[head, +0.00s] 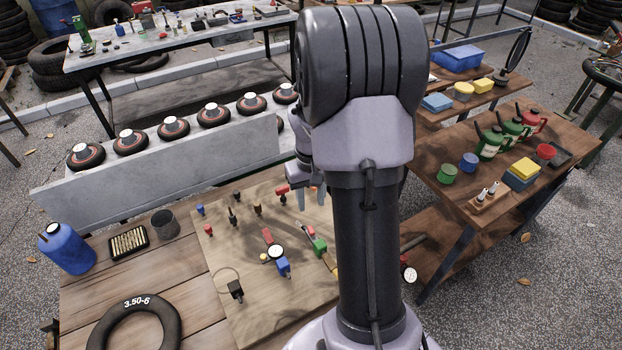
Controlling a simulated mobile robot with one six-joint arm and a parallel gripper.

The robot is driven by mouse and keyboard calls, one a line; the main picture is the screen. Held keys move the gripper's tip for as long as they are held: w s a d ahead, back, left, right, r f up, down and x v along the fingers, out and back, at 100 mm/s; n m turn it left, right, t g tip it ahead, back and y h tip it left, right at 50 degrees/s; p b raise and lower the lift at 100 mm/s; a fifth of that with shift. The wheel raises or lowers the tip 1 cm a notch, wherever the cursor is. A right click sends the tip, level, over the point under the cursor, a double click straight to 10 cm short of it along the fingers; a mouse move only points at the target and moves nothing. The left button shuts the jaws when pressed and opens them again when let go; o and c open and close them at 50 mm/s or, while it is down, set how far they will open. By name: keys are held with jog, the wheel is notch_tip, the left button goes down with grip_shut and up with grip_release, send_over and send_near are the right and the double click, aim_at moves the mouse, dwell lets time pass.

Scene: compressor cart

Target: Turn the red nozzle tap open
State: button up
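Several small fittings with red parts are on the wooden board (225,262). A red-topped fitting (282,190) stands near the far edge, just left of my gripper. A red-handled piece (267,236) lies next to a round gauge (276,251), and a small red fitting (208,230) is at the left. I cannot tell which is the nozzle tap, or whether it is open. My gripper (310,197) points down over the far part of the board, its two grey fingers apart with no held object visible. My arm hides the board's right part.
A black ring marked 3.50-6 (136,318), a blue bottle (67,250) and a dark cup (164,223) are on the left of the bench. A grey rack with wheels (160,170) stands behind. A brown table (450,185) with cans is at right.

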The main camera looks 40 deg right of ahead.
notch_tip(320, 180, up, 6)
jog(key=shift+p, duration=0.55)
